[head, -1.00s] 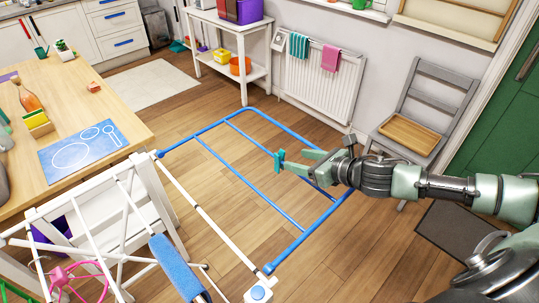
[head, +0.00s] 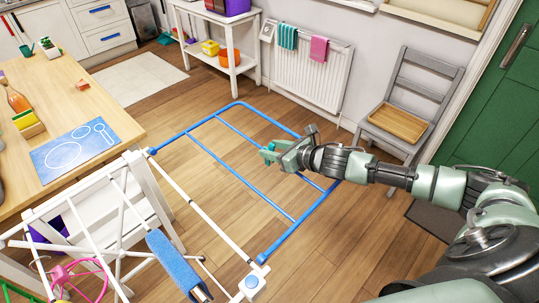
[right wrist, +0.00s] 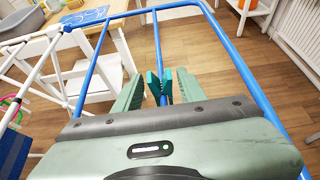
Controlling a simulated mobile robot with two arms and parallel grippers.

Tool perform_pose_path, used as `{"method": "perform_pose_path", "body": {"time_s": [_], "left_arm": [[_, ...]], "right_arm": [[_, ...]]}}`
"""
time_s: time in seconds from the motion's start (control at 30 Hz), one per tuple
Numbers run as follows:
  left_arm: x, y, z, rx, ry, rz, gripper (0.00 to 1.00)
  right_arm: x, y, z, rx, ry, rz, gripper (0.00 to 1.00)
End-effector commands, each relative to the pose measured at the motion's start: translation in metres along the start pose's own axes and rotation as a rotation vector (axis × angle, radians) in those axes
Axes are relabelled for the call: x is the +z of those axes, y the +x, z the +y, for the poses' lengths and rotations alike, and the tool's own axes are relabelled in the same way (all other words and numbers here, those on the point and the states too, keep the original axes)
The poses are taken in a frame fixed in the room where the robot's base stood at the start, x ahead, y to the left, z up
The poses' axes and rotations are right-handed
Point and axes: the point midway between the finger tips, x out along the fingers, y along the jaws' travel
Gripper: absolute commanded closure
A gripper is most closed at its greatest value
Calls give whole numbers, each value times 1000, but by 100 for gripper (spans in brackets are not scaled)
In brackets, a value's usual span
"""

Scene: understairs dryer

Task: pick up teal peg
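The teal peg (head: 268,151) is clipped on a blue crossbar of the drying rack (head: 194,171), near the middle of the head view. My right gripper (head: 277,152) is at the peg, with its fingers reaching around it from the right. In the right wrist view the peg (right wrist: 160,86) stands between the two pale green fingers, its two prongs spread in a narrow V. The fingers look apart, one on each side of the peg; whether either touches it is unclear. My left gripper is out of view.
A wooden table (head: 108,104) with a blue mat (head: 75,146) stands at the left. A grey chair (head: 416,95) with a wooden tray is at the right, near the green door (head: 500,110). A radiator (head: 306,78) with hanging cloths lies behind. A blue cloth (head: 174,262) hangs in front.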

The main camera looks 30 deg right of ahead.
Motion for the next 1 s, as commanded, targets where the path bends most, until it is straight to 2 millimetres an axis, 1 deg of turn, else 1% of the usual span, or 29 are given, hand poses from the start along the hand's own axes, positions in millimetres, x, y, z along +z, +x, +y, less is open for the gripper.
{"method": "perform_pose_path", "body": {"time_s": [0.03, 0.07, 0.1, 0.13, 0.47, 0.67, 0.77, 0.87, 1.0], "left_arm": [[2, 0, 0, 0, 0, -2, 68], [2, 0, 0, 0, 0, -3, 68], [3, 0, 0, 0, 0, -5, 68], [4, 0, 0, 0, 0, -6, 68], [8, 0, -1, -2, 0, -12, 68], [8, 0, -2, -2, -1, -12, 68], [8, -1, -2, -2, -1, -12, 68], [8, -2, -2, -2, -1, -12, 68], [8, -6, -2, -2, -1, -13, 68]], "right_arm": [[0, 0, 0, 0, 0, 0, 77], [0, 0, 0, 0, 0, 0, 86], [0, 0, 0, 0, 0, 0, 97], [0, 0, 0, 0, 0, 0, 100], [1, -1, 0, 0, 0, -1, 100], [14, -6, 0, 0, -2, -4, 100], [27, -12, -1, 0, -3, -4, 100], [44, -20, -1, -1, -4, -6, 100], [75, -35, -1, -2, -5, -7, 100]]}}
